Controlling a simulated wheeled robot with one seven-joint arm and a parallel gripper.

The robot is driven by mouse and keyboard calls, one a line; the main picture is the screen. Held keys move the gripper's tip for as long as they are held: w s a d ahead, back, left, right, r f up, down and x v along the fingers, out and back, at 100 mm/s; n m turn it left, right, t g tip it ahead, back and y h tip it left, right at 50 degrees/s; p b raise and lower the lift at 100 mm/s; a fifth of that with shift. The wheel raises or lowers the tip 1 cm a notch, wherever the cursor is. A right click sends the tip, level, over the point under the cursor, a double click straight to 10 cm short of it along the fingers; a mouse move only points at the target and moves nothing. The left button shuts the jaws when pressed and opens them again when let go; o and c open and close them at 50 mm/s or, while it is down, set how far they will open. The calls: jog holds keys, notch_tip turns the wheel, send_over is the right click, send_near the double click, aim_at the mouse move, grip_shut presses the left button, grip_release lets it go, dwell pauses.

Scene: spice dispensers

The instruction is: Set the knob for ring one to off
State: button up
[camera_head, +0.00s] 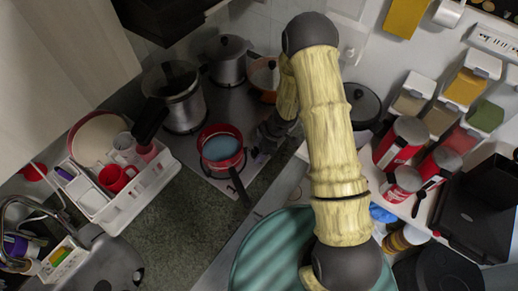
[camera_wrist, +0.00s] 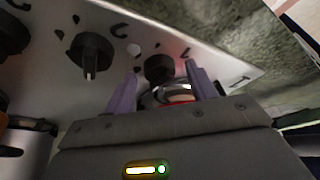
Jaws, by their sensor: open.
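In the wrist view, a row of black knobs sits on a pale metal panel (camera_wrist: 130,18). One knob (camera_wrist: 158,67) lies between the two purple fingers of my gripper (camera_wrist: 160,78), which is open, with a finger on either side. I cannot tell whether the fingers touch it. A second knob (camera_wrist: 91,52) with a pale pointer mark is to the left, and a third knob (camera_wrist: 12,35) is at the left edge. Which knob is for ring one cannot be read.
Several other pots (camera_head: 185,105) stand behind. A white dish rack (camera_head: 125,195) is at left. Red tins (camera_head: 400,140) and spice dispensers (camera_head: 465,88) are at right.

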jog(key=c, duration=1)
jog(key=shift+r+n+p, duration=0.25)
jog(key=shift+n+p, duration=0.15)
jog(key=shift+p, duration=0.75)
jog(key=shift+f+n+g+p, duration=0.2)
jog(key=shift+n+g+p, duration=0.1)
jog(key=shift+p, duration=0.2)
jog(key=o, duration=1)
jog(key=b+v, duration=0.1)
jog(key=v, duration=1.6)
jog(key=shift+b, duration=0.3)
